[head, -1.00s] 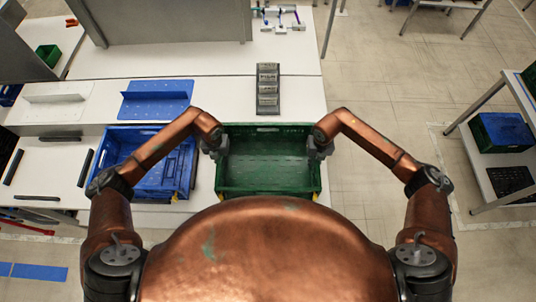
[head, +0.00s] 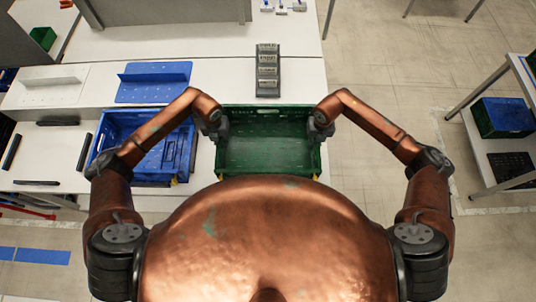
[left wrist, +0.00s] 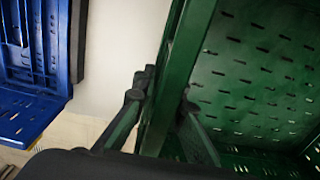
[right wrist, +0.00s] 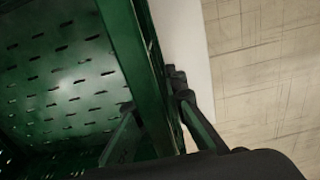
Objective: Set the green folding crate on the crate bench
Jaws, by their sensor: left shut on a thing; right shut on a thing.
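The green folding crate (head: 268,154) is empty and roughly level in the middle of the head view. It is over the right end of the white crate bench (head: 203,158); I cannot tell whether it rests on it. My left gripper (head: 217,131) is shut on its left wall, and my right gripper (head: 319,129) on its right wall. In the left wrist view, fingers (left wrist: 160,112) straddle the green wall (left wrist: 183,62). In the right wrist view, fingers (right wrist: 155,112) straddle the opposite wall (right wrist: 128,48). The crate's underside is hidden.
A blue crate (head: 190,163) stands just left of the green one. Behind are a grey rack (head: 268,80) and a blue panel (head: 150,92). Open floor (head: 390,100) lies right of the bench, with a shelf (head: 480,150) holding another blue crate further right.

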